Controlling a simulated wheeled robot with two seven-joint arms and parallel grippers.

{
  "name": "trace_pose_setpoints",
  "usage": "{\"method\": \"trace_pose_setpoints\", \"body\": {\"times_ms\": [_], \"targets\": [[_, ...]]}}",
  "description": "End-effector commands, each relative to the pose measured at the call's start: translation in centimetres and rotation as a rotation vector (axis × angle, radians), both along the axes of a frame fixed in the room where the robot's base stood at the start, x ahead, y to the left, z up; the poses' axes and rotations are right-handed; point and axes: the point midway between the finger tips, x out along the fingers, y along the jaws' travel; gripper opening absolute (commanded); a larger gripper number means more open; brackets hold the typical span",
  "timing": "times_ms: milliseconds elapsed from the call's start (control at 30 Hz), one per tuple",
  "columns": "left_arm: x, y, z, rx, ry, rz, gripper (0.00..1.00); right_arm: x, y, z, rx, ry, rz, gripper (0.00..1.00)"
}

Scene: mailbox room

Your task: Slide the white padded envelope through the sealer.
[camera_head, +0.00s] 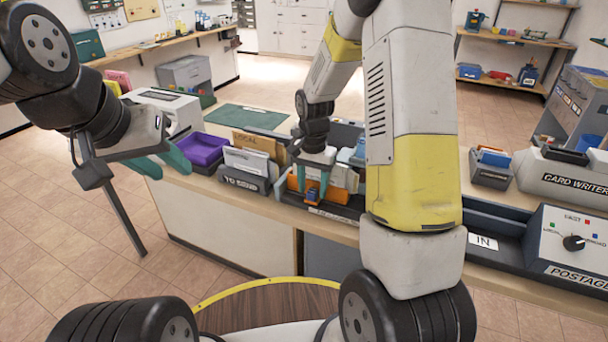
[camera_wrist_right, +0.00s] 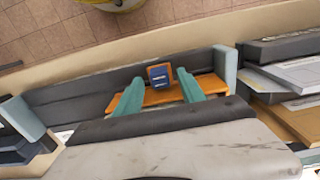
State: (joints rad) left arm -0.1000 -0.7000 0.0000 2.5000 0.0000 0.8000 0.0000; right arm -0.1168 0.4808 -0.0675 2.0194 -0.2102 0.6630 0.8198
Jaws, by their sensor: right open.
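My right gripper (camera_head: 312,194) is open and points down over a dark bin (camera_wrist_right: 75,88) that holds an orange item (camera_head: 330,190). In the right wrist view its teal fingers (camera_wrist_right: 157,82) stand apart above the orange item, beside a small blue block (camera_wrist_right: 160,75). White envelopes (camera_head: 246,160) stand in the grey bin labelled "TO SEND", left of this gripper; I cannot tell which is the padded one. My left gripper (camera_head: 162,163) is open and empty at the counter's left end. Behind it is a white machine (camera_head: 168,108), perhaps the sealer, partly hidden by my arm.
A green mat (camera_head: 246,117) lies behind. The postage machine (camera_head: 568,247) and card writer (camera_head: 565,178) are at the right. My right arm blocks the middle of the counter.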

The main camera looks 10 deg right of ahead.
Motion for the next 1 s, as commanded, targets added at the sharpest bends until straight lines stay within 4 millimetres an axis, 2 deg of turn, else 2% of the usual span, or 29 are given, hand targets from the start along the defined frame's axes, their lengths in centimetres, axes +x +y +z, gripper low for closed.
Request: {"method": "trace_pose_setpoints", "body": {"times_ms": [100, 367, 600, 1000], "targets": [[0.00, 0.00, 0.00, 0.000, 0.000, 0.000, 0.36, -0.02, 0.00, -0.69, 0.000, 0.000, 0.001, 0.47], [0.00, 0.00, 0.00, 0.000, 0.000, 0.000, 0.36, -0.02, 0.01, -0.79, 0.001, -0.001, 0.001, 0.47], [0.00, 0.00, 0.00, 0.000, 0.000, 0.000, 0.36, -0.01, 0.02, -0.76, 0.000, -0.001, 0.001, 0.00], [0.00, 0.00, 0.00, 0.000, 0.000, 0.000, 0.36, 0.00, 0.02, -0.73, 0.000, -0.001, 0.001, 0.00]]}}
